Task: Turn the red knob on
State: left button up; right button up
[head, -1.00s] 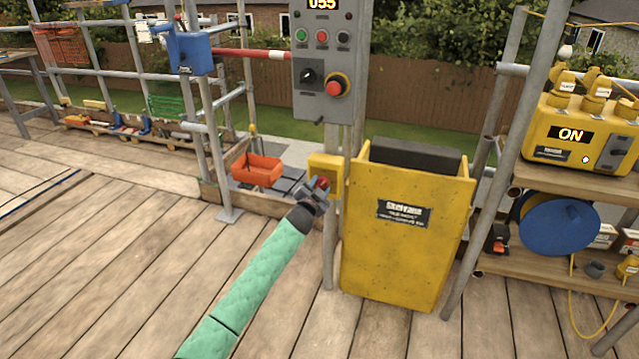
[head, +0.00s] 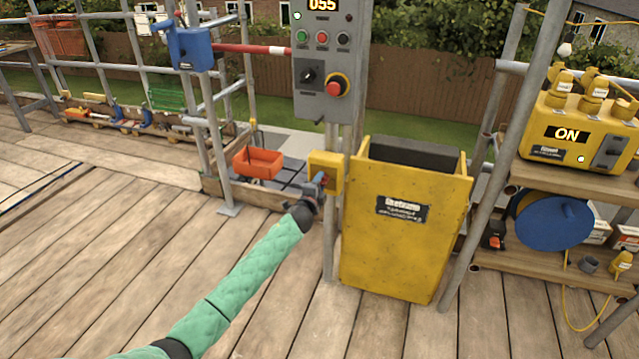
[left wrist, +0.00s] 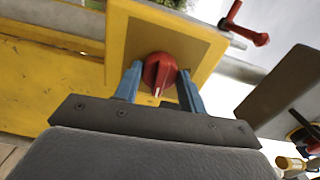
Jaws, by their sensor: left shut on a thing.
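The red knob (left wrist: 158,72) sits on the face of a small yellow box (left wrist: 196,48), with a white pointer mark toward the bottom of the left wrist view. In the head view the yellow box (head: 326,172) is fixed to a grey post, left of a large yellow bin. My left gripper (head: 320,180) reaches it from the lower left; in the left wrist view its blue fingers (left wrist: 158,84) are shut on the knob, one on each side. The fingers and hand mostly hide the knob in the head view. My right gripper is not in view.
A grey control panel (head: 321,60) is above the box. The yellow bin (head: 400,250) stands close on the right. An orange tray (head: 258,163) lies behind on the left. Scaffold poles and a shelf with a blue reel (head: 555,222) are at right. The plank floor in front is clear.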

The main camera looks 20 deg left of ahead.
pick_arm(q)
jog(key=shift+m, duration=0.4)
jog(key=o, duration=1)
jog(key=shift+d, duration=0.1)
jog(key=shift+c, duration=0.2)
jog(key=shift+s, duration=0.1)
jog(key=s, duration=0.7)
jog(key=shift+s, duration=0.3)
